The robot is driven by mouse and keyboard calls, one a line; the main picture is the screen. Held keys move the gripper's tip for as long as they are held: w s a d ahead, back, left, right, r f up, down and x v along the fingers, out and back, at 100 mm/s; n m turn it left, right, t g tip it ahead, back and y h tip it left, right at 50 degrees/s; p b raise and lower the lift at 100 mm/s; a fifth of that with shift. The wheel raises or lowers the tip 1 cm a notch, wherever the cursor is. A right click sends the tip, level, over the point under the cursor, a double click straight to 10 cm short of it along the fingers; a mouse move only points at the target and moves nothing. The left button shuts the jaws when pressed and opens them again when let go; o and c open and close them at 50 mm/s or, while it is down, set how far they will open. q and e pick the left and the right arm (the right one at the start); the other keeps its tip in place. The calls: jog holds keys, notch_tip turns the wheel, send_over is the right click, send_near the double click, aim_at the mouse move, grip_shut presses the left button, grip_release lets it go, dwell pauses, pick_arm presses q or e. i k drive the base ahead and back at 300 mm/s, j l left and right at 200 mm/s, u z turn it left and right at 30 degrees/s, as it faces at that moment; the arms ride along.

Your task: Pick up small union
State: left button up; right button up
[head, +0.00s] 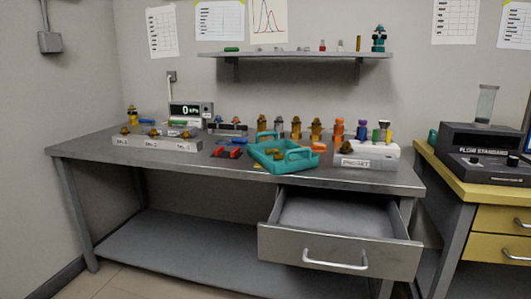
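Several small brass-coloured fittings stand on the grey workbench, and I cannot tell which one is the small union. Some sit on a long pale labelled block (158,143) at the left. A few brass-coloured pieces (272,152) lie in a teal tray with handles (285,165) near the bench's front edge. Amber bottle-like pieces (297,128) stand in a row behind the tray. Neither of my grippers is in view.
An open, apparently empty drawer (340,245) juts out below the bench (100,150). A red item (226,152) lies left of the tray. A yellow-topped cabinet (470,187) is at right.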

aim_at(271, 150)
jog(key=j+z, duration=0.2)
jog(key=z, duration=1.1)
jog(key=j+z, duration=0.3)
jog(key=k+j+z, duration=0.1)
jog(key=j+z, duration=0.25)
jog(key=k+j+z, duration=0.15)
jog(key=j+z, duration=0.15)
jog(key=k+j+z, duration=0.25)
jog(key=j, duration=0.25)
jog(key=k+j+z, duration=0.4)
jog(key=k+j, duration=0.75)
jog(key=j, duration=0.15)
